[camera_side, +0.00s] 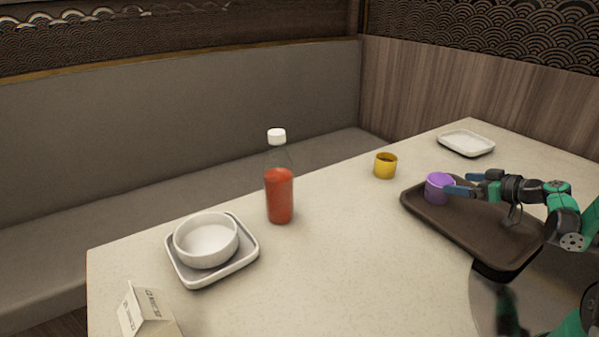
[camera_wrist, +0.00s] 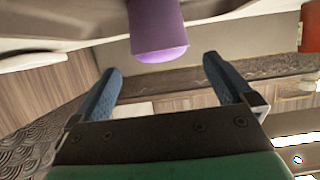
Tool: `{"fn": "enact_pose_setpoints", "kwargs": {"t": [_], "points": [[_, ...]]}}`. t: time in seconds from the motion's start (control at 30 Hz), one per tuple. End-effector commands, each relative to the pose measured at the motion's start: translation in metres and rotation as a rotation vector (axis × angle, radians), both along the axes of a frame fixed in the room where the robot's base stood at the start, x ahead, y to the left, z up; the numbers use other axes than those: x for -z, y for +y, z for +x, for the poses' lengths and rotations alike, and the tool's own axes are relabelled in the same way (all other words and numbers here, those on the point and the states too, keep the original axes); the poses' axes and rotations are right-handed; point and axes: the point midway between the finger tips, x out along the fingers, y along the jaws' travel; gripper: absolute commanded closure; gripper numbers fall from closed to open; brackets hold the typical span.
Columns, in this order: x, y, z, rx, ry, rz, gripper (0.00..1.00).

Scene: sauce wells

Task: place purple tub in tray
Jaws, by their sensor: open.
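The purple tub (camera_side: 437,188) is upright at the far left part of the brown tray (camera_side: 470,233), inside its rim as far as the side view shows. It also shows in the wrist view (camera_wrist: 157,35), ahead of and between the two blue fingers. My gripper (camera_side: 458,186) is just to the right of the tub, reaching in low over the tray. In the wrist view my gripper (camera_wrist: 165,80) has its fingers wide apart with nothing between the tips. In the side view a blue finger overlaps the tub's edge, and I cannot tell if they touch.
A yellow cup (camera_side: 385,166) stands just beyond the tray, and a small white dish (camera_side: 466,143) lies behind it. A red sauce bottle (camera_side: 279,195), a white bowl (camera_side: 206,241) on a square plate (camera_side: 215,277) and a carton (camera_side: 146,312) are to the left. The table middle is clear.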

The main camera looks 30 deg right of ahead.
Motion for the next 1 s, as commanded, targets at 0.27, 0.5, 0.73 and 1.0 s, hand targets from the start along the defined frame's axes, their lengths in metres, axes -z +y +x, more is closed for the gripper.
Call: {"fn": "enact_pose_setpoints", "kwargs": {"t": [0.27, 0.5, 0.73, 1.0], "points": [[-0.018, 0.027, 0.006, -0.039, 0.084, 0.052, 0.00], [-0.049, 0.118, 0.035, -0.091, 0.343, 0.137, 0.00], [-0.073, 0.208, 0.016, -0.067, 0.530, 0.104, 0.00], [-0.084, 0.262, -0.022, -0.018, 0.568, 0.018, 0.00]]}}
